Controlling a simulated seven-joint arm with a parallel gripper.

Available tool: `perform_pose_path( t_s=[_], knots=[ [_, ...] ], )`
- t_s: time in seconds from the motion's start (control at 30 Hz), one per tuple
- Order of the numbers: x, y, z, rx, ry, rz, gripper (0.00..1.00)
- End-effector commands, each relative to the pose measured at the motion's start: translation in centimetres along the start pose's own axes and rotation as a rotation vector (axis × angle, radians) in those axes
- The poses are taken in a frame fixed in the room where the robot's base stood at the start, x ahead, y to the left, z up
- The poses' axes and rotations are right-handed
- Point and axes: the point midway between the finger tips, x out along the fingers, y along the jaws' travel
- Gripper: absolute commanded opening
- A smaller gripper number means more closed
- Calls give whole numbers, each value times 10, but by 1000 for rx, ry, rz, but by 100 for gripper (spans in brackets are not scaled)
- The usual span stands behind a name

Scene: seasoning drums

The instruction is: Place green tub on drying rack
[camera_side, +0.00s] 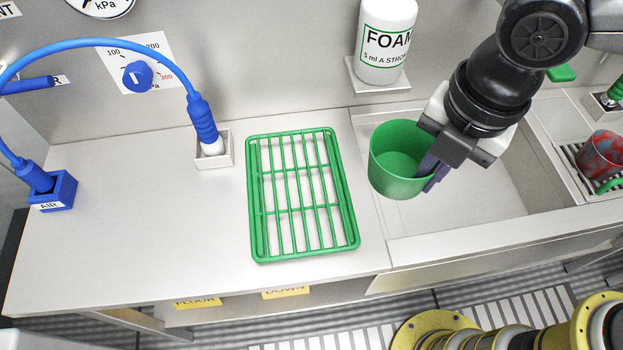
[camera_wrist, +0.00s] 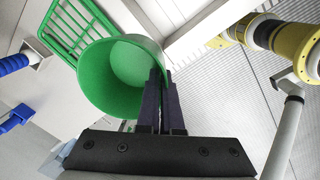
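The green tub (camera_side: 393,172) is held in the air, its open mouth tilted toward the side camera. My gripper (camera_side: 434,172) is shut on the tub's right wall, with its dark fingers pinching the rim. In the wrist view the green tub (camera_wrist: 105,85) fills the upper middle, and the fingers of my gripper (camera_wrist: 160,85) close on its wall. The green drying rack (camera_side: 301,190) lies flat on the white counter, left of the tub and apart from it. Part of the rack (camera_wrist: 68,35) shows in the wrist view behind the tub.
The sink basin (camera_side: 470,205) lies under and right of the tub. A white foam bottle (camera_side: 385,42) stands on a wall shelf behind. Left of the rack are a blue hose (camera_side: 203,120) in a holder and a blue air block (camera_side: 52,192). A red-blue cup (camera_side: 602,155) stands far right.

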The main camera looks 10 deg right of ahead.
Motion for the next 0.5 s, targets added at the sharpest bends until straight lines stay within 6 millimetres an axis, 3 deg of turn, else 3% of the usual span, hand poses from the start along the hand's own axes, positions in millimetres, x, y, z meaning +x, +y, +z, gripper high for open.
perform_pose_path(
  t_s=[0.3, 0.5],
  knots=[
    [38, 65, -7, 2, 0, -3, 0],
    [73, 95, -10, 2, -1, -4, 0]
  ],
)
